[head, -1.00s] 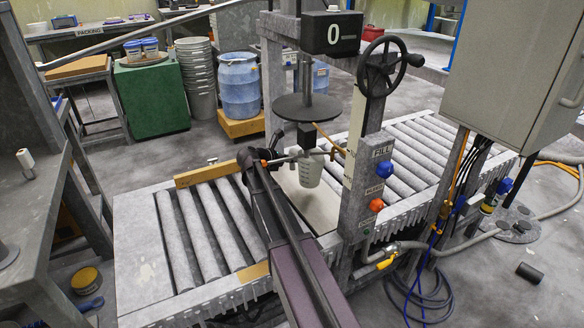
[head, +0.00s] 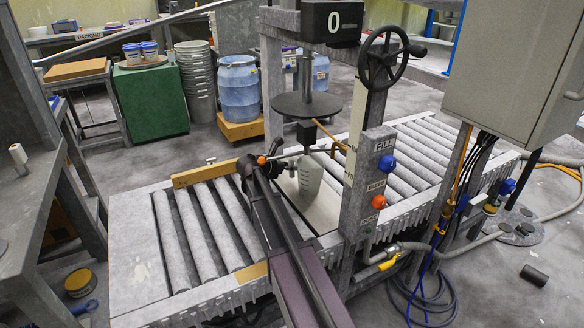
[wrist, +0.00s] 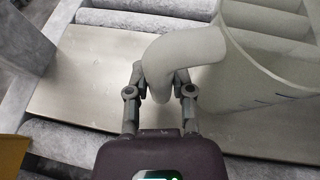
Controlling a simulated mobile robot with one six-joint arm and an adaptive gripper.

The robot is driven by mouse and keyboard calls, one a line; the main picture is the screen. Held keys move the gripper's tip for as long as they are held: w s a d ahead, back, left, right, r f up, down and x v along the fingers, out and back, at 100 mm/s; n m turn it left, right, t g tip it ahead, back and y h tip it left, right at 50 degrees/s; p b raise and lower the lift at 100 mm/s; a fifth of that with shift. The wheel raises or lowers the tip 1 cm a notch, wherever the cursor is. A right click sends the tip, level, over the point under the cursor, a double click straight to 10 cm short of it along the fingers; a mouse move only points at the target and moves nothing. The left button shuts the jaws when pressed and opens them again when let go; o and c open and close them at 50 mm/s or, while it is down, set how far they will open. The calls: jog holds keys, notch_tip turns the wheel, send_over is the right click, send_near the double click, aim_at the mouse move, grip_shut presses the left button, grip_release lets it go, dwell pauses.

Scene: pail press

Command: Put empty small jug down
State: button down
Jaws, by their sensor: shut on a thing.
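The small jug (head: 309,176) is a pale translucent cup with measuring marks. It is upright under the round press plate (head: 306,106), over the flat plate (head: 318,210) in the roller line. In the wrist view the jug (wrist: 262,75) fills the upper right, and its curved handle (wrist: 180,55) runs between my fingers. My gripper (wrist: 160,88) is shut on that handle. In the head view my gripper (head: 288,165) reaches the jug from the left. I cannot tell whether the jug's base touches the plate.
The press column with FILL controls (head: 378,165) stands close to the right of the jug. A wooden rail (head: 205,173) edges the rollers (head: 205,220) on the left. A blue drum (head: 239,90) and stacked pails (head: 196,80) stand behind.

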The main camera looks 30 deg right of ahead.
jog(key=shift+f, duration=0.15)
jog(key=c, duration=0.5)
grip_release()
jog(key=shift+r, duration=0.2)
jog(key=p+v, duration=0.4)
jog(key=v, duration=0.8)
jog(key=shift+p, duration=0.35)
